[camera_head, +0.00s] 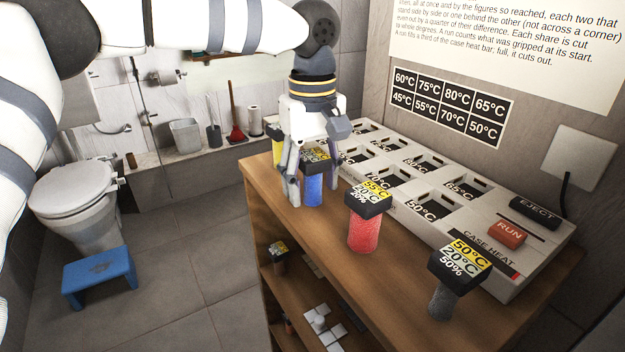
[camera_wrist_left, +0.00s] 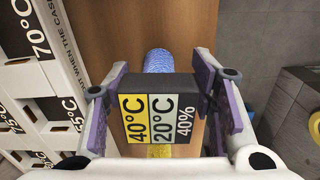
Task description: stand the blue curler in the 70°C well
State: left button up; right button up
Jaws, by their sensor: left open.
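The blue curler (camera_head: 313,190) stands upright on the wooden top, left of the white case. Its black cap reads 40°C, 20°C and 40% in the left wrist view (camera_wrist_left: 158,108); its blue body (camera_wrist_left: 158,61) shows beyond the cap. My left gripper (camera_head: 312,183) points down over it, open, with one finger on either side of the cap. I cannot tell whether the pads touch it. The 70°C well lies in the case's near row, partly visible beside its 70°C label (camera_head: 376,178); this label also shows in the left wrist view (camera_wrist_left: 40,42).
A red curler (camera_head: 364,233) and a grey curler (camera_head: 441,298) stand in front along the shelf top. A yellow curler (camera_head: 277,146) stands behind the gripper. The white case (camera_head: 470,215) carries several wells, a red RUN button (camera_head: 507,233) and a black EJECT button (camera_head: 534,211).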

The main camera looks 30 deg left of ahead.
pick_arm(q)
jog(key=shift+f, duration=0.2)
grip_shut()
jog(key=shift+r, duration=0.15)
